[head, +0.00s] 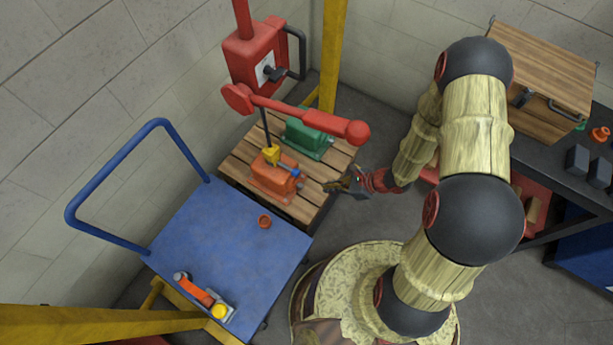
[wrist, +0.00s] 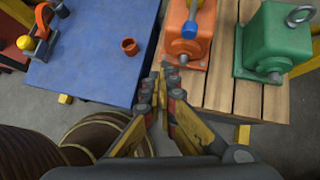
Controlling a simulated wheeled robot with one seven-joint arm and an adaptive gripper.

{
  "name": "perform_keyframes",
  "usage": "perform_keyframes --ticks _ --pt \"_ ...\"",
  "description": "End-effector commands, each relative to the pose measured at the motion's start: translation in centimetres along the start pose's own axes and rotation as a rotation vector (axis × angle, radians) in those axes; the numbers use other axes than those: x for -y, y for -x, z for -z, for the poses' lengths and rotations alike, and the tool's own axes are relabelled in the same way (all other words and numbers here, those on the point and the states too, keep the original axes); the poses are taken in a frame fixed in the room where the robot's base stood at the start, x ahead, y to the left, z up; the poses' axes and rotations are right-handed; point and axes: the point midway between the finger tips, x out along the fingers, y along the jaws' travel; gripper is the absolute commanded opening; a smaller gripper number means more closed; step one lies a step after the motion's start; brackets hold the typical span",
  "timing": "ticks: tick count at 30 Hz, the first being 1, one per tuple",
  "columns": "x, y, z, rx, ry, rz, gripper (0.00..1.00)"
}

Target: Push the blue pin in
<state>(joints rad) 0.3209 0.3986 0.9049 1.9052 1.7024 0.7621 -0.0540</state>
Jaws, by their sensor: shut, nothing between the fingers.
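The blue pin (head: 296,173) sticks out of the near side of the orange motor (head: 270,180), which stands on a slatted wooden pallet (head: 232,168). In the wrist view the pin's blue round end (wrist: 190,30) shows against the orange motor (wrist: 186,52), pointing toward me.
A green motor (head: 310,135) stands behind the orange one. A red hoist arm (head: 300,112) reaches over both. A blue cart (head: 215,240) beside the pallet carries an orange cup (head: 264,221) and an orange-handled tool (head: 200,292). A dark workbench stands at right.

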Motion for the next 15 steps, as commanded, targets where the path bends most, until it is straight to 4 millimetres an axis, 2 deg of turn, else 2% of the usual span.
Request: perform_keyframes --ticks 1,4,8,15 --pt "1.2 0.0 0.1 -0.006 -0.023 0.034 0.00" --pt "3.0 0.1 0.4 -0.016 -0.059 0.085 0.00" --pt "3.6 0.2 0.6 -0.023 -0.082 0.111 0.00" --pt "3.7 0.2 0.7 -0.027 -0.077 0.111 0.00"
